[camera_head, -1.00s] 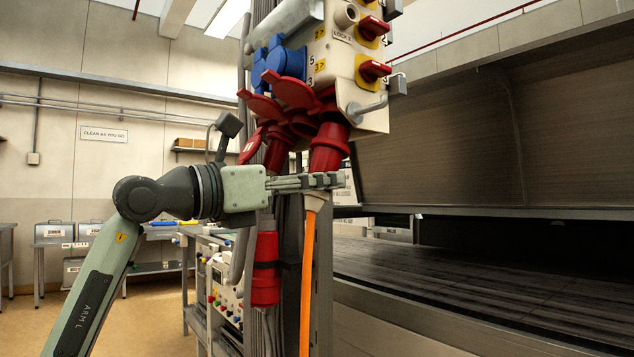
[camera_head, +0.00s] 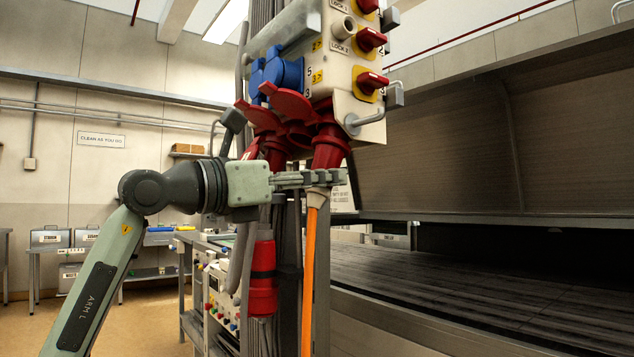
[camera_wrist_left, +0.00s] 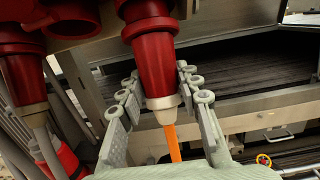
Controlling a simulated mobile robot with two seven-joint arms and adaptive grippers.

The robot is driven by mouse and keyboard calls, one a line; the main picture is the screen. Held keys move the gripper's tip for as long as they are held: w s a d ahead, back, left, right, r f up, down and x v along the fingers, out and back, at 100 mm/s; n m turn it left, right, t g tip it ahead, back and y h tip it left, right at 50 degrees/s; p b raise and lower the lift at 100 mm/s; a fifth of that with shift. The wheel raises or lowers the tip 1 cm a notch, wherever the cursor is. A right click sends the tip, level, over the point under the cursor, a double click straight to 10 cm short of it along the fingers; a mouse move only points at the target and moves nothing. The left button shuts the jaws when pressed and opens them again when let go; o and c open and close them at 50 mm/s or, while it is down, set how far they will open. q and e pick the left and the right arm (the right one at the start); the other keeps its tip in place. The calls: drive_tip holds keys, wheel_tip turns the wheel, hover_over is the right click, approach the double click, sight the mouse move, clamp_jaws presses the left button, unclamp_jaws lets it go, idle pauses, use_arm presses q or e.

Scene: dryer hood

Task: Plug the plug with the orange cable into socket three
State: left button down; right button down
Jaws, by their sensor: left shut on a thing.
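The plug with the orange cable has a red body (camera_head: 328,150) and a pale collar; its orange cable (camera_head: 309,270) hangs straight down. My left gripper (camera_head: 325,178) is shut on the plug near its lower end. In the left wrist view the fingers (camera_wrist_left: 158,105) stand either side of the plug (camera_wrist_left: 153,68). The plug is upright, slightly tilted, with its top up against the right-hand red socket (camera_wrist_left: 148,12) under the box. I cannot tell how deep it sits. The number on that socket is not readable. My right gripper is not in view.
The pale socket box (camera_head: 345,75) carries red rotary switches, blue sockets (camera_head: 283,72) and raised red lids (camera_head: 288,100). Another red plug (camera_head: 275,153) is beside it to the left. A red connector (camera_head: 263,277) hangs below. A dark dryer hood (camera_head: 480,130) fills the right.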

use_arm(q)
drive_tip(key=shift+r, duration=0.4)
drive_tip(key=shift+d+r, duration=0.15)
drive_tip(key=shift+r, duration=0.15)
drive_tip(key=shift+w+d+r, duration=0.1)
drive_tip(key=shift+w+r, duration=0.05)
drive_tip(key=shift+r, duration=0.25)
drive_tip(key=c, duration=1)
unclamp_jaws()
drive_tip(key=shift+f, duration=0.1)
drive_tip(key=shift+f, duration=0.1)
drive_tip(key=v, duration=1.2)
